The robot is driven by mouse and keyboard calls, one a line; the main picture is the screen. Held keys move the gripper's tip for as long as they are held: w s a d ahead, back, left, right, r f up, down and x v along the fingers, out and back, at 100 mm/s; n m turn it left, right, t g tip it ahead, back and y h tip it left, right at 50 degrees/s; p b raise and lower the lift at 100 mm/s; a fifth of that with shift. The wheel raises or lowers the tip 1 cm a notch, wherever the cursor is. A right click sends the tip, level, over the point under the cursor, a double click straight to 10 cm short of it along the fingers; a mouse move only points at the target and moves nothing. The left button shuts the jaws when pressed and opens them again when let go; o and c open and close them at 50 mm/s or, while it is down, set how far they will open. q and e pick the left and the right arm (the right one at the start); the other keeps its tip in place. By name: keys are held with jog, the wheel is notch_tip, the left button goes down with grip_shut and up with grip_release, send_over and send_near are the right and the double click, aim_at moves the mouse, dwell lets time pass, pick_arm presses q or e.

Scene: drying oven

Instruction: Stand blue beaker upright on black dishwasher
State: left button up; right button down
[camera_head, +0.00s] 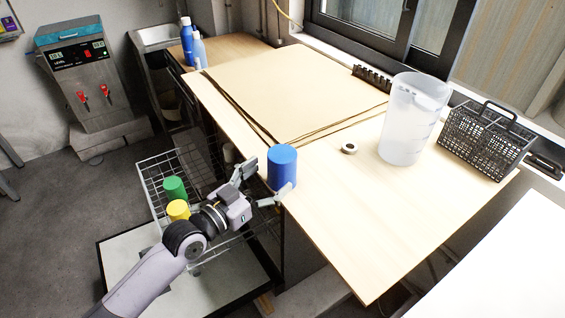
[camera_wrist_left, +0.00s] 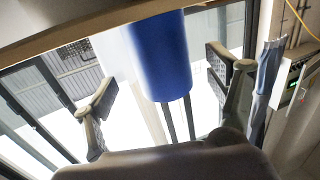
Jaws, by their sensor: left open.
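The blue beaker (camera_head: 282,167) is upright at the left edge of the wooden countertop (camera_head: 345,215). My left gripper (camera_head: 262,186) is open with its fingers on either side of the beaker. In the left wrist view the blue beaker (camera_wrist_left: 160,55) shows between the two spread fingers, with gaps on both sides. I cannot tell whether its base rests fully on the top. The dishwasher is below the countertop, with its wire rack (camera_head: 152,166) pulled out and its door (camera_head: 125,262) lowered. My right gripper is not in view.
A green beaker (camera_head: 174,188) and a yellow beaker (camera_head: 178,209) are in the rack near my left arm. A clear pitcher (camera_head: 405,130), a tape roll (camera_head: 349,148) and a black basket (camera_head: 485,140) stand on the countertop. Its front middle is clear.

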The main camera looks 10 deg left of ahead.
aim_at(283, 165)
pick_arm(q)
jog(key=p+x, duration=0.1)
jog(key=x, duration=0.4)
jog(key=shift+r, duration=0.15)
jog(key=shift+w+d, duration=0.1)
jog(key=shift+w, duration=0.15)
jog(key=shift+s, duration=0.1)
jog(key=shift+c, duration=0.3)
jog(key=c, duration=1.1)
jog(key=shift+c, duration=0.2)
notch_tip(283, 165, up, 20)
jog(key=p, duration=0.1)
